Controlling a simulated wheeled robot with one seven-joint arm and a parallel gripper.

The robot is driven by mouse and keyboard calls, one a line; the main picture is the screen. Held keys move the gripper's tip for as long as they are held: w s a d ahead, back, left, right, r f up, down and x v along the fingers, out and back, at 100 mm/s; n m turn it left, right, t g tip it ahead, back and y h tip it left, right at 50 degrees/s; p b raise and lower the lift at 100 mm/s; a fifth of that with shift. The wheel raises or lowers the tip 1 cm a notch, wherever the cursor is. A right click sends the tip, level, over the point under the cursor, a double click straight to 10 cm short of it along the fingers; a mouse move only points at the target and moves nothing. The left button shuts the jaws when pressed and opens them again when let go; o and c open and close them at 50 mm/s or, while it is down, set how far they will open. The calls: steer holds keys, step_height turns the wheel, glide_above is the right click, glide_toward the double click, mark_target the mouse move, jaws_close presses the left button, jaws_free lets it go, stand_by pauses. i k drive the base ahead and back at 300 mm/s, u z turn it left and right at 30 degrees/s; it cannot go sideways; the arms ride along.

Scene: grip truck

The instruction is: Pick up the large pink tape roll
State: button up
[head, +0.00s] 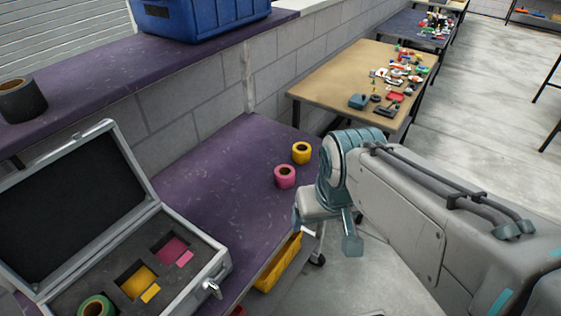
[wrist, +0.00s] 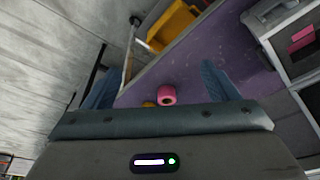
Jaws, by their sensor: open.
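The pink tape roll (head: 286,183) stands on the purple bench (head: 215,165) near its right edge, hole upward. In the wrist view the pink roll (wrist: 167,101) shows just beyond the gripper body, between the two fingers and nearer the left one in the picture. My gripper (head: 325,232) is open and empty, to the right of the roll in the head view and apart from it. Both fingers of my gripper (wrist: 158,72) show in the wrist view. A yellow tape roll (head: 301,156) stands just behind the pink one; in the wrist view it is partly hidden by the gripper body.
An open silver case (head: 215,268) with foam cutouts holds a green roll (head: 97,308). A yellow bin (head: 280,264) sits below the bench edge. A block wall (head: 180,110) runs behind. A wooden table (head: 330,75) with small parts stands farther back.

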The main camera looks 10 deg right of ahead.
mark_target(284, 174)
steer(key=k, duration=0.6)
steer(key=z, duration=0.45)
steer(key=i, duration=1.05)
steer(key=u, duration=0.75)
